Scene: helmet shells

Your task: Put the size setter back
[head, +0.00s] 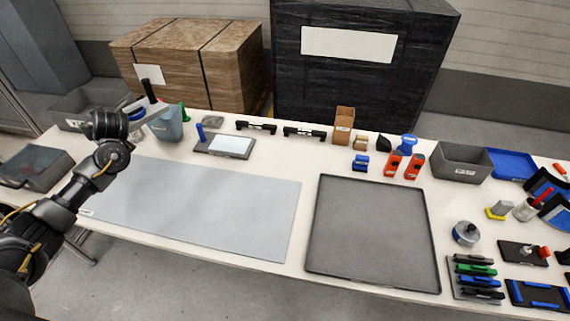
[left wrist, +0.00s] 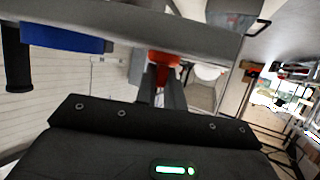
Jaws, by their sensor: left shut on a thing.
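My left gripper (head: 132,118) is at the far left of the table, shut on a grey bar (head: 152,109) with a black upright post (head: 149,90) and a blue part. I take this to be the size setter. In the left wrist view the grey bar (left wrist: 200,38) crosses the top, with a blue block (left wrist: 65,38) and a black handle (left wrist: 15,60) at left. A red part (left wrist: 164,59) sits at the fingers. The bar is over or beside a blue-grey bin (head: 167,127); I cannot tell if they touch. My right gripper is not in view.
A dark base with a pale plate and blue post (head: 228,146) lies further right. The grey mat (head: 200,205) and dark tray (head: 370,235) are empty.

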